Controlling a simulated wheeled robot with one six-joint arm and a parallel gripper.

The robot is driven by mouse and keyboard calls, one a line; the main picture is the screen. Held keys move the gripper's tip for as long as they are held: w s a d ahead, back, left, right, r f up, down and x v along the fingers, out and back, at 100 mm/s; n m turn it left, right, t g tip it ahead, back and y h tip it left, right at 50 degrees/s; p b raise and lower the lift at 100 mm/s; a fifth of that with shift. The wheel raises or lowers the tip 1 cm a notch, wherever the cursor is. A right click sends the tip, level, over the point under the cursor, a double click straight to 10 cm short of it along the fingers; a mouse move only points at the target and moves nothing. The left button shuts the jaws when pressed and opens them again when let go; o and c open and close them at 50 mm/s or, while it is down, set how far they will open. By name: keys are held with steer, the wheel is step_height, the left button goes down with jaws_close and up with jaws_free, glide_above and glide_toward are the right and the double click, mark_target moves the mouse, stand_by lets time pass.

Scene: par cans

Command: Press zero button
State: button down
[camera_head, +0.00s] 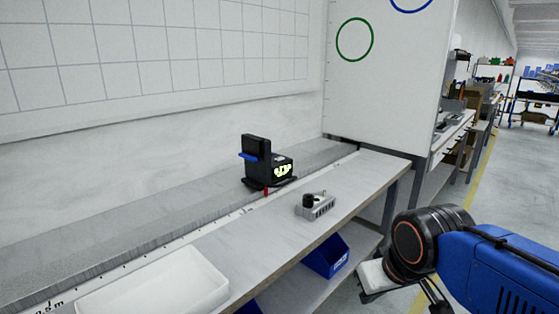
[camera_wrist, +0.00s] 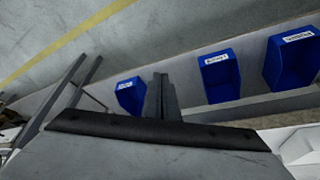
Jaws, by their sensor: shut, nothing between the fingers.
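A black device (camera_head: 267,163) with a lit yellow-green face, a blue part on its upper left and a small red part at its base stands on the bench in the head view. It may carry the zero button, but no single button can be made out at this size. My gripper (camera_wrist: 160,78) shows in the wrist view with its fingers together and nothing between them. It is well apart from the device, which is outside the wrist view. In the head view my arm is at the lower right, off the bench's front side.
A grey block with a black knob (camera_head: 315,206) sits on the bench, right of the device. A white tray (camera_head: 160,287) is at the front left. Blue bins (camera_wrist: 219,76) lie on the lower shelf. The bench top (camera_head: 240,240) between tray and block is clear.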

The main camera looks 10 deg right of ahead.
steer(key=w+r+n, duration=0.2)
steer(key=w+r, duration=0.8)
steer(key=w, duration=0.2)
step_height(320, 180, up, 16)
steer(key=n+t+h, duration=0.3)
steer(key=n+t, duration=0.1)
glide_above(279, 159)
steer(key=shift+s+r, duration=0.15)
steer(key=shift+s, duration=0.2)
steer(key=shift+f, duration=4.45)
steer(key=shift+f, duration=0.1)
steer(key=shift+f, duration=0.3)
